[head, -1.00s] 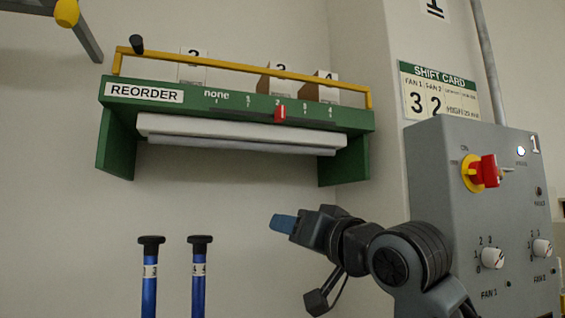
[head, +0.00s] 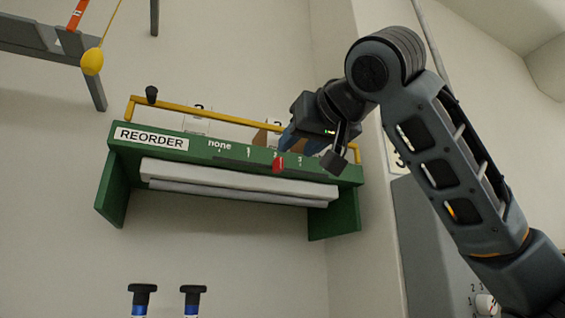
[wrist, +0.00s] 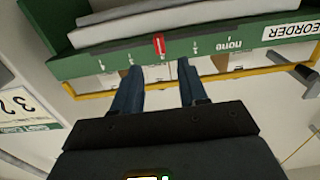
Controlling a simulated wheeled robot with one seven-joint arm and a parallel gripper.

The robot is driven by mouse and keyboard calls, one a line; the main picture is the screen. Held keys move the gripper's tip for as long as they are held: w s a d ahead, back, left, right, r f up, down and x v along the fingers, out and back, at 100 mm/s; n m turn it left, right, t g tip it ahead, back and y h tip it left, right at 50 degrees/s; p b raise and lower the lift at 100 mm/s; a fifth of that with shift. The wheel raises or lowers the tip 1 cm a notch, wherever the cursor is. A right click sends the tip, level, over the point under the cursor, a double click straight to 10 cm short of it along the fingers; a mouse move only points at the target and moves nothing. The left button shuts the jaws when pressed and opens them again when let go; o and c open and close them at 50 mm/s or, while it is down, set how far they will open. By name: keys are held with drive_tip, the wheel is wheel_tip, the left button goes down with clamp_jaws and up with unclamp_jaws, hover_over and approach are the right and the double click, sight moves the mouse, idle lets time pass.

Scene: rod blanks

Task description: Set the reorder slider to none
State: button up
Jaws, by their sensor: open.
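The green REORDER shelf (head: 240,158) hangs on the wall, with a printed scale from "none" at the left to higher numbers at the right. Its red slider (head: 278,163) stands at about the 2 mark, right of "none". My gripper (head: 287,142) is up at the shelf front, beside the slider, and partly hides the right of the scale. In the wrist view, which is upside down, my open gripper (wrist: 158,67) has its blue fingers apart on either side of the red slider (wrist: 158,44). The slider lies just beyond the fingertips; contact cannot be told. "none" shows to the right there.
Blue posts with black tops (head: 142,290) stand below left. A grey control panel (head: 405,250) is at right, partly behind my arm.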

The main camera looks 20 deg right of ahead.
sight(280, 162)
drive_tip(key=w+p, duration=0.1)
drive_tip(key=w, duration=0.6)
drive_tip(key=shift+w, duration=0.35)
clamp_jaws()
idle(0.4)
